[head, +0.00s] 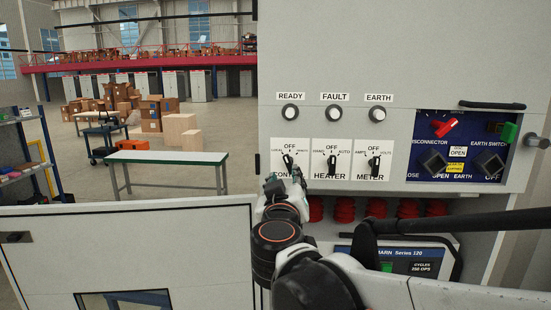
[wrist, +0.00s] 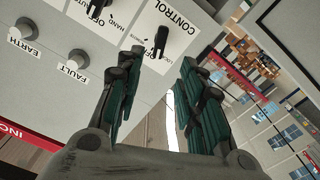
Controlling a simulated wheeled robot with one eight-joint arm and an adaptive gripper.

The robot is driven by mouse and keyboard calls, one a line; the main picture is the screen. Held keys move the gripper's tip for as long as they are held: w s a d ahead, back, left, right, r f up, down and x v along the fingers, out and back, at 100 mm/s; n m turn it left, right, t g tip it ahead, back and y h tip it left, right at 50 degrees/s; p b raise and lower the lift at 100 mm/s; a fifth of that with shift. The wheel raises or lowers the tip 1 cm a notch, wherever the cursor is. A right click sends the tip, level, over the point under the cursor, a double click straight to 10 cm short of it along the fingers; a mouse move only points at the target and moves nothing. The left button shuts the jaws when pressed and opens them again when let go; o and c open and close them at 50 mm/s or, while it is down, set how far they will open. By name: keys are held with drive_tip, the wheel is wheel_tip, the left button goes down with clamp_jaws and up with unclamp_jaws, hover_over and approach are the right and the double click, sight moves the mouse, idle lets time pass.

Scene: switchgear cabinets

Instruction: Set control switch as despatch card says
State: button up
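The control switch is a black knob (head: 288,160) on a white plate in the left of the row of three switches. Its plate reads LOCAL and OFF, and the right-hand label is partly legible. The knob leans slightly to the upper left in the head view; I cannot tell its exact setting. In the wrist view the knob (wrist: 160,40) shows beyond my gripper (wrist: 161,60). The two green-padded fingers are apart with nothing between them. In the head view my gripper (head: 285,184) is just below the knob and covers part of the CONTROL label. No despatch card is identifiable.
The heater switch (head: 332,161) and meter switch (head: 375,163) are close on the right. Three lamps (head: 333,113) are above. The disconnector panel (head: 462,150) is further right. An open cabinet door (head: 130,245) spans the lower left. Red parts (head: 345,209) show below.

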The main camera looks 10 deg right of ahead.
sight(288, 165)
drive_tip(key=p+x, duration=0.1)
drive_tip(key=x, duration=1.2)
drive_tip(key=shift+f+p, duration=0.1)
drive_tip(key=shift+p, duration=0.25)
clamp_jaws()
